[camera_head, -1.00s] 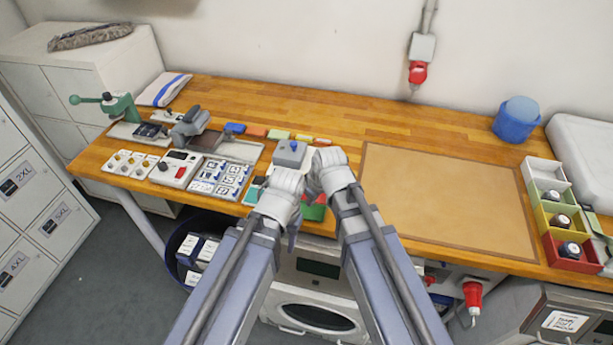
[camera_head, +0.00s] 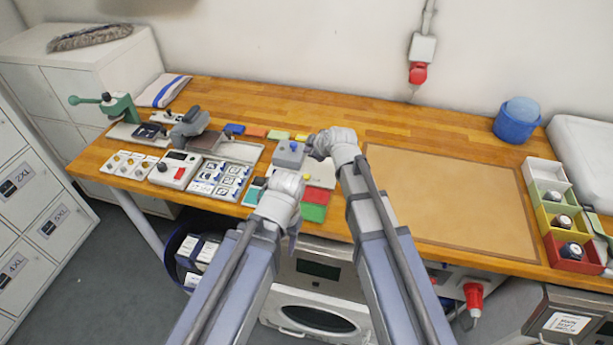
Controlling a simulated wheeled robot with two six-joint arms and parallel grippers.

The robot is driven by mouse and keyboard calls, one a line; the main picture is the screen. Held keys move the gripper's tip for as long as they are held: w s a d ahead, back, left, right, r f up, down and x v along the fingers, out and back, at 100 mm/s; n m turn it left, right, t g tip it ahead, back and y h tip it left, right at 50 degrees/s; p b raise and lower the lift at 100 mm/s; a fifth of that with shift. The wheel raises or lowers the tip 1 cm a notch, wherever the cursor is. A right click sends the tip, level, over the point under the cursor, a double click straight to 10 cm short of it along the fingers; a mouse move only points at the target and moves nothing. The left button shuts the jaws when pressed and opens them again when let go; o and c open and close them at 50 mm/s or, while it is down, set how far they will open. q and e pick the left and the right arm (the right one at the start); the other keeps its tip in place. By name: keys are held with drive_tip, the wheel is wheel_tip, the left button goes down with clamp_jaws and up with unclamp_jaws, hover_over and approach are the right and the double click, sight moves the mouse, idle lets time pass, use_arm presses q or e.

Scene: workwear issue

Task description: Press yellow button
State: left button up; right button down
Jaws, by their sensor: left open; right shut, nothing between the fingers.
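My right gripper (camera_head: 313,150) is shut and empty, just right of a grey box with a blue top knob (camera_head: 289,152); I cannot tell whether they touch. My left gripper (camera_head: 290,184) is open and lower, over the bench's front part. A small yellow piece (camera_head: 301,137) lies in the row of coloured pieces behind the grey box; I cannot tell whether it is a button. A red pad (camera_head: 319,173) and a green pad (camera_head: 314,212) show between my arms. Anything directly under my grippers is hidden.
A control box with a red switch (camera_head: 175,170), a panel of knobs (camera_head: 130,163) and a green press (camera_head: 118,107) stand on the left. A tan mat (camera_head: 450,205) lies bare on the right. Coloured bins (camera_head: 546,172) and a blue tub (camera_head: 516,120) stand beyond it.

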sight(309, 178)
drive_tip(key=shift+f, duration=0.15)
wheel_tip(309, 178, down, 8)
drive_tip(key=b, duration=0.8)
drive_tip(key=shift+f+b, duration=0.25)
drive_tip(key=shift+b, duration=0.15)
drive_tip(key=shift+f, duration=0.1)
idle(1.2)
drive_tip(key=shift+f+b, duration=0.3)
drive_tip(key=shift+b, duration=0.1)
drive_tip(key=shift+f+b, duration=0.45)
idle(0.6)
drive_tip(key=shift+r, duration=0.1)
drive_tip(key=shift+r+p, duration=0.8)
drive_tip(key=shift+p, duration=0.1)
